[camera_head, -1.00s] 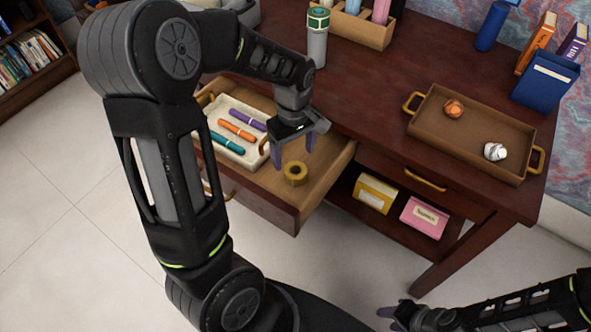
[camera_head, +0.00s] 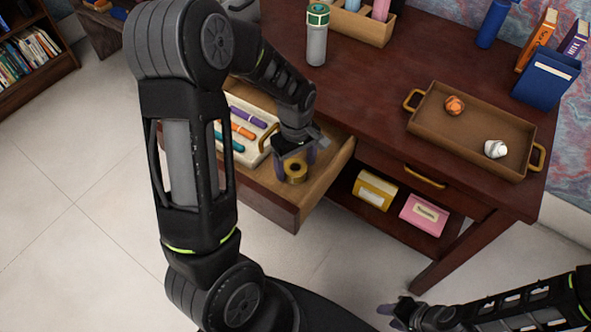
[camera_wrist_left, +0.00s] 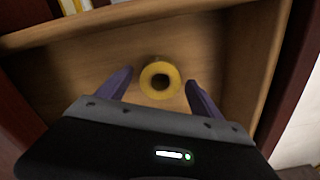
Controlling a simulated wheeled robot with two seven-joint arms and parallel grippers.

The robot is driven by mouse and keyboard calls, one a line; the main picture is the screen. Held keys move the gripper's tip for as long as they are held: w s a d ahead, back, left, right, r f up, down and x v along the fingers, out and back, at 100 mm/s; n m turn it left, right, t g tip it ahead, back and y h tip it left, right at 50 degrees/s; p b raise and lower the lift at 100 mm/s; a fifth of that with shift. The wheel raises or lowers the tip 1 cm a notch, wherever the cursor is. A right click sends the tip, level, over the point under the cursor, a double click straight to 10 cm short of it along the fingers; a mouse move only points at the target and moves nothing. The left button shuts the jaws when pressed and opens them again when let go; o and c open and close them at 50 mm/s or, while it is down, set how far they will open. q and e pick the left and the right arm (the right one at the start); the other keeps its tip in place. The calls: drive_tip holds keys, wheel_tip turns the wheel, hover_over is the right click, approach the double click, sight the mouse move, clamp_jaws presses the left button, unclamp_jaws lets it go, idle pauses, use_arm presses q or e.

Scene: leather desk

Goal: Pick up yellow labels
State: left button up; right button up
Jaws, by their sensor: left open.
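A yellow roll of labels (camera_head: 295,171) lies in the open drawer, at its right part. It also shows in the left wrist view (camera_wrist_left: 160,80), round with a dark hole in its middle. My left gripper (camera_head: 296,170) is open above the drawer, with its purple fingers on either side of the roll. In the left wrist view the fingers (camera_wrist_left: 157,92) stand apart, with a gap between them and the roll. My right gripper (camera_head: 388,316) is at the bottom of the head view, away from the desk; its jaw opening is too unclear to judge.
A white tray (camera_head: 262,158) with several coloured pens sits in the drawer (camera_head: 330,180) left of the roll. A brown tray (camera_head: 470,135) holds two crumpled balls on the desk. Yellow (camera_head: 374,190) and pink (camera_head: 424,215) boxes stand on the lower shelf. The drawer walls surround the roll.

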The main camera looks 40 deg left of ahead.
use_arm(q)
drive_tip(key=shift+f, duration=0.8)
drive_tip(key=shift+c, duration=0.2)
drive_tip(key=c, duration=1.4)
drive_tip(key=shift+r, duration=0.2)
wheel_tip(320, 180, up, 10)
drive_tip(key=shift+f+p, duration=0.15)
drive_tip(key=shift+p, duration=0.15)
